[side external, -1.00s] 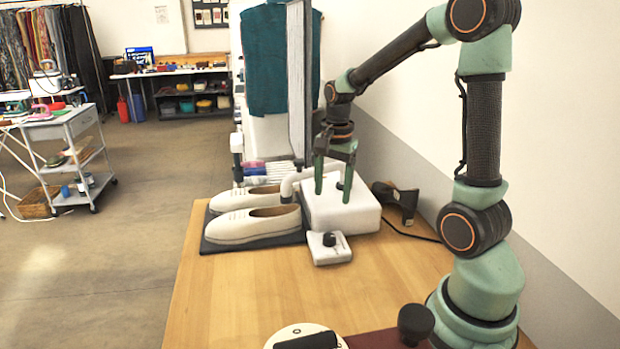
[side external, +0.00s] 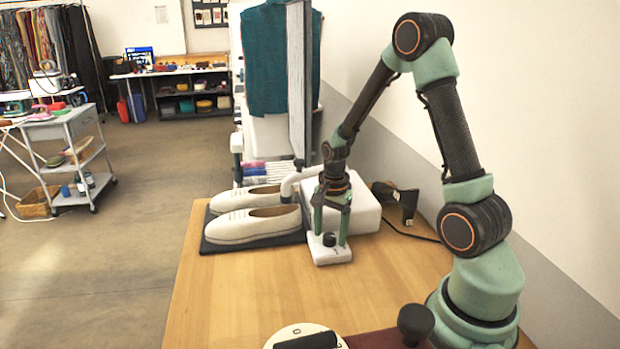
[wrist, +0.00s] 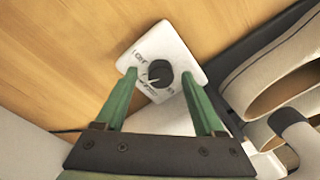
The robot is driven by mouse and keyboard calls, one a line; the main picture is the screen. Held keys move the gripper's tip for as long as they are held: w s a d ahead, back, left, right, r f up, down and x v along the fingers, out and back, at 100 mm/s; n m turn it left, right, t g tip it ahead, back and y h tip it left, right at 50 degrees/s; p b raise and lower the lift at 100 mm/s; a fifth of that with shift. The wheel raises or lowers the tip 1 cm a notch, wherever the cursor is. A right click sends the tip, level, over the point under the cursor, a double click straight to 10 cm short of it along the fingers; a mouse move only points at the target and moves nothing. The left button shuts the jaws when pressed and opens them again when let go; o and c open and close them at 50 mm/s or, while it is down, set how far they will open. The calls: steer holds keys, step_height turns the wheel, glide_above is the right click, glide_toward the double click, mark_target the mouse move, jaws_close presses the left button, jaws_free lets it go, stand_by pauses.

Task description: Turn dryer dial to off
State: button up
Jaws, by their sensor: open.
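The dryer dial (side external: 329,239) is a small black knob on a white control plate (side external: 334,258) in front of the white dryer box (side external: 366,207). In the wrist view the dial (wrist: 160,73) has a pale pointer line, and dark lettering on the plate (wrist: 180,45) is too blurred to read fully. My gripper (side external: 330,240) points down over the plate with its green fingers apart. In the wrist view the gripper (wrist: 162,82) has one finger to each side of the dial, with clear gaps. It holds nothing.
Two cream shoes (side external: 255,225) stand on a dark mat (side external: 240,244) left of the plate. A black device (side external: 402,200) with a cable lies right of the box.

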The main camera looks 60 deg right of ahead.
steer(key=shift+f, duration=0.15)
jaws_close()
steer(key=shift+n, duration=0.4)
steer(key=n, duration=0.3)
steer(key=shift+n, duration=0.4)
steer(key=n, duration=0.5)
steer(key=shift+s+d+g, duration=0.1)
steer(key=shift+d+g, duration=0.05)
steer(key=shift+g, duration=0.15)
steer(key=n, duration=0.5)
steer(key=shift+n, duration=2.6)
steer(key=shift+d, duration=0.1)
